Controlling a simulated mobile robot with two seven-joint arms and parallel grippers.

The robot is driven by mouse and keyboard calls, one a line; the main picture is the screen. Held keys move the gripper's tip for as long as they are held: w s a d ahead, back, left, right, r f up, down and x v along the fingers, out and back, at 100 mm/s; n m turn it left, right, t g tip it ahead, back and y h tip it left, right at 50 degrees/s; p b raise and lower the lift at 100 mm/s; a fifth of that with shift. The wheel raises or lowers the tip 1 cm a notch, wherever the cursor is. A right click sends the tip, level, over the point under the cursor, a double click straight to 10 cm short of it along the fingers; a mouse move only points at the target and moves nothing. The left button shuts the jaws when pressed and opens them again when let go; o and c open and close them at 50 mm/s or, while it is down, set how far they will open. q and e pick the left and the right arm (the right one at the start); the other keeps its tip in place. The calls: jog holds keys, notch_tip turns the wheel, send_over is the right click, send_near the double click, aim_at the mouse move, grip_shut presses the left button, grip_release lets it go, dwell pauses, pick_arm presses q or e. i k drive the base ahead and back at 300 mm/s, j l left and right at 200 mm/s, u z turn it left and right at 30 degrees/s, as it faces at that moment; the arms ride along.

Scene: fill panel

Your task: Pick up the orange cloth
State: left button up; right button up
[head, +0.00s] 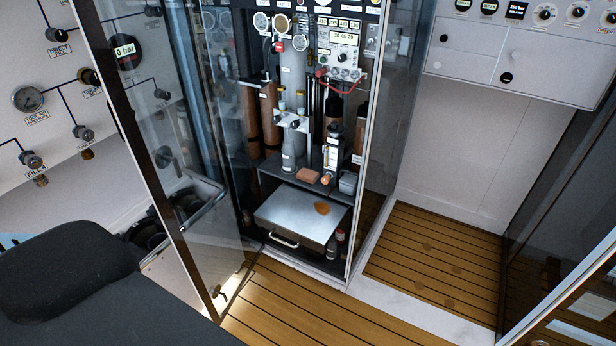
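A small folded orange-pink piece (309,176), which looks like the orange cloth, lies on the dark shelf (275,172) inside the open cabinet. Below it, a flat orange-brown patch (322,208) is on top of a silver metal box (290,213); I cannot tell whether it is a stain or thin material. Neither of my grippers is in view.
A glass door (165,150) stands open at the cabinet's left. A grey bottle (288,155) and a light container (348,183) stand near the orange piece. Small bottles (333,243) stand beside the metal box. The wooden slatted floor (290,305) in front is clear.

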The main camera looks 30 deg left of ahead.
aim_at(306, 175)
jog(key=i+u, duration=0.15)
jog(key=i, duration=0.4)
jog(key=i+l+u, duration=0.2)
jog(key=i, duration=0.3)
jog(key=i+l+u, duration=0.15)
jog(key=i, duration=1.05)
